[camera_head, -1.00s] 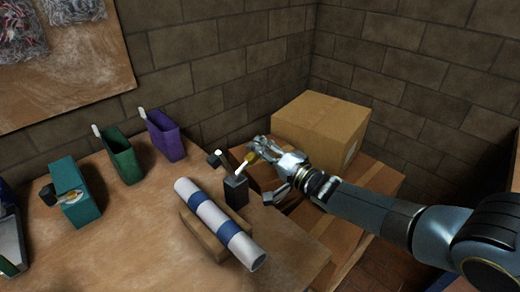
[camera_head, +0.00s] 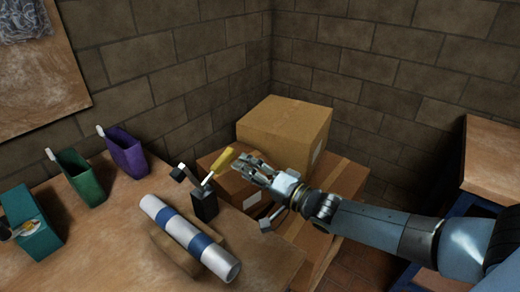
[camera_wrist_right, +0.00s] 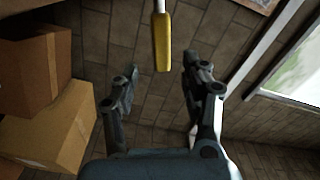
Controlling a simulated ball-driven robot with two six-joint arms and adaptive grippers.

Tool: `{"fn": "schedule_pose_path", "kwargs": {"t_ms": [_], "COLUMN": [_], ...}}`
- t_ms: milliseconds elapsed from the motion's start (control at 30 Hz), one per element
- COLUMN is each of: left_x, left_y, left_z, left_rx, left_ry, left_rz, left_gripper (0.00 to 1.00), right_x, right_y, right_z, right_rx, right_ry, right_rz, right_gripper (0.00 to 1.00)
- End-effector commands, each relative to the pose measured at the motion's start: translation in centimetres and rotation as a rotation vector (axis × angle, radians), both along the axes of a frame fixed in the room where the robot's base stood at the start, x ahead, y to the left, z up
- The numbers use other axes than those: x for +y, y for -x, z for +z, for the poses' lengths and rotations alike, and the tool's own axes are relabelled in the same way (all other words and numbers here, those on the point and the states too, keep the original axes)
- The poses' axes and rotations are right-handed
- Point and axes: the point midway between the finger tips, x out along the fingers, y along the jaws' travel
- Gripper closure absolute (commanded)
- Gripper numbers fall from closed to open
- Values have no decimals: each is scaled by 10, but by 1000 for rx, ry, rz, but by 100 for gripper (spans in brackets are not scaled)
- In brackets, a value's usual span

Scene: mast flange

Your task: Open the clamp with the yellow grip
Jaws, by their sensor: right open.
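The clamp (camera_head: 204,206) is a dark block at the table's right edge, beside a white tube with blue bands (camera_head: 190,238). Its lever slants up to the right and ends in a yellow grip (camera_head: 222,160). The grip also shows in the right wrist view (camera_wrist_right: 162,40), upper middle, its lower end in line with the gap between the fingertips. My right gripper (camera_head: 252,193) is open and empty, just right of the grip; its spread fingers also show in the wrist view (camera_wrist_right: 160,68). I cannot tell the exact depth gap. My left gripper is out of view.
Cardboard boxes (camera_head: 285,135) stand behind my right gripper, against the brick wall. Purple (camera_head: 124,152), green (camera_head: 80,178) and teal (camera_head: 32,222) holders stand left on the table. Another table (camera_head: 495,165) is at the right.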

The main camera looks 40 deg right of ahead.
Motion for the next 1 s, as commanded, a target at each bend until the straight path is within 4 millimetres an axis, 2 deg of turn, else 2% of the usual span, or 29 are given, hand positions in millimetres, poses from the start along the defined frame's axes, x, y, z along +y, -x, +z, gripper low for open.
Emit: {"fn": "schedule_pose_path", "kwargs": {"t_ms": [100,300,1000], "left_x": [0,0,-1], "left_y": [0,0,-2], "left_z": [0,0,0], "left_rx": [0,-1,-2], "left_ry": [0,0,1], "left_rz": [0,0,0], "left_gripper": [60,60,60], "right_x": [-3,-6,-6], "right_y": [23,42,44], "right_z": [-1,0,0], "right_rx": [2,0,0], "right_ry": [2,1,1], "right_rz": [1,0,0], "right_gripper": [54,54,54]}}
